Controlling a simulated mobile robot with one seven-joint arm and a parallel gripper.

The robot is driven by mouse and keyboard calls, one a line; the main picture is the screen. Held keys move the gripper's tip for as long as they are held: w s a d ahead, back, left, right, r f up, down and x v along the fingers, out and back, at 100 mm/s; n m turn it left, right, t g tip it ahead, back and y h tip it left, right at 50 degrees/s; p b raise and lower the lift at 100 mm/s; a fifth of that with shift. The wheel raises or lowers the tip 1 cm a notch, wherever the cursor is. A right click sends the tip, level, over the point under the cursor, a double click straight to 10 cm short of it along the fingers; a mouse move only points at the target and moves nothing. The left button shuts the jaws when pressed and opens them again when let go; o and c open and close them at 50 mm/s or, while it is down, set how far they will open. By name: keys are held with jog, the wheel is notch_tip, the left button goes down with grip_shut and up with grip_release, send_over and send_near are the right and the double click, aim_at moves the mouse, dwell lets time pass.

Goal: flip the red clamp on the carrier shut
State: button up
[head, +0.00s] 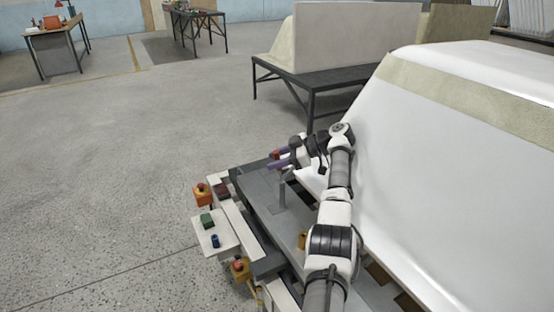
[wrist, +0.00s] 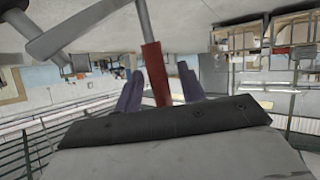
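The clamp's red handle (wrist: 155,72) stands between my gripper's two purple fingers in the wrist view, with its grey metal lever (wrist: 88,26) reaching to the upper left. My gripper (wrist: 161,90) is open around the handle; a gap shows on the right side, and contact on the left cannot be told. In the head view my gripper (head: 280,159) is above the carrier (head: 262,193), and a small bit of the red handle (head: 275,154) shows by the fingers. A grey upright post (head: 282,192) stands on the carrier below. The clamp's lower part is hard to make out.
A large white bathtub shell (head: 440,170) lies close to the right of my arm. A control panel with red-topped orange boxes (head: 202,193) and green and blue parts is at the carrier's left edge. A dark stand (head: 315,85) with another shell is behind. Floor to the left is clear.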

notch_tip(320, 180, up, 20)
jog(key=p, duration=0.2)
dwell(0.4)
